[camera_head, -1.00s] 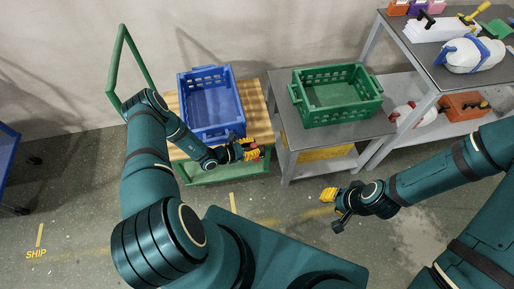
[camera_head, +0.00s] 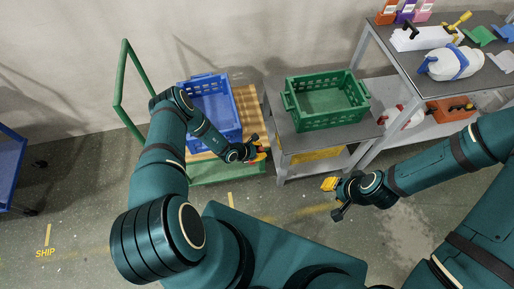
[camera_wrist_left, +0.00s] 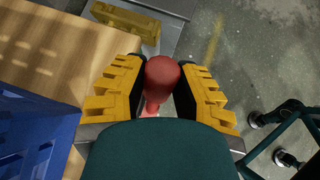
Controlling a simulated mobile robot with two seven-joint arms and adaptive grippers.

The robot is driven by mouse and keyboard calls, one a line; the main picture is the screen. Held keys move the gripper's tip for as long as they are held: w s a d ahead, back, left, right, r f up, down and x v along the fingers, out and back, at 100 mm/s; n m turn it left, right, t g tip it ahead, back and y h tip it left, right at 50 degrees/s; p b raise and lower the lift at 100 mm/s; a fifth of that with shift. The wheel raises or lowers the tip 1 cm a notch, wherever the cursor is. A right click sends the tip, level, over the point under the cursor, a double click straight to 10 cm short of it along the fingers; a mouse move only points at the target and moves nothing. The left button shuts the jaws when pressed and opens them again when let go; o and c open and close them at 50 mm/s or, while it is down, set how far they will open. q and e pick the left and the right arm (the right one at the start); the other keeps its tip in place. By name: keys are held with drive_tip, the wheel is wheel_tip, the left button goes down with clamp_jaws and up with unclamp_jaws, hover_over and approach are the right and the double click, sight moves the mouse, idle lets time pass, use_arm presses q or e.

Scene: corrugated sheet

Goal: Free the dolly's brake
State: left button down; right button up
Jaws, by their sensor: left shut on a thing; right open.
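The dolly has a wooden deck (camera_head: 247,101) and a green frame with an upright handle (camera_head: 122,83). A blue crate (camera_head: 211,106) stands on the deck. My left gripper (camera_head: 259,152) is at the dolly's near right corner. In the left wrist view its yellow fingers (camera_wrist_left: 162,85) are shut on the red knob (camera_wrist_left: 163,72) of the brake lever, beside the wooden deck (camera_wrist_left: 58,50). The lever's lower part is mostly hidden by my gripper. My right gripper (camera_head: 329,184) is open and empty over the floor, right of the dolly.
A grey table (camera_head: 290,141) with a green crate (camera_head: 325,101) stands close to the dolly's right. A grey shelf unit (camera_head: 405,62) with bottles and boxes is further right. A blue cart (camera_head: 8,168) is at the left edge. Floor in front of the dolly is clear.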

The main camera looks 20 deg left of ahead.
use_arm(q)
drive_tip(key=shift+d+f, duration=0.1)
idle(0.4)
drive_tip(key=c, duration=0.7)
unclamp_jaws()
drive_tip(key=shift+w, duration=0.1)
drive_tip(key=v, duration=1.2)
drive_tip(key=shift+d, duration=0.1)
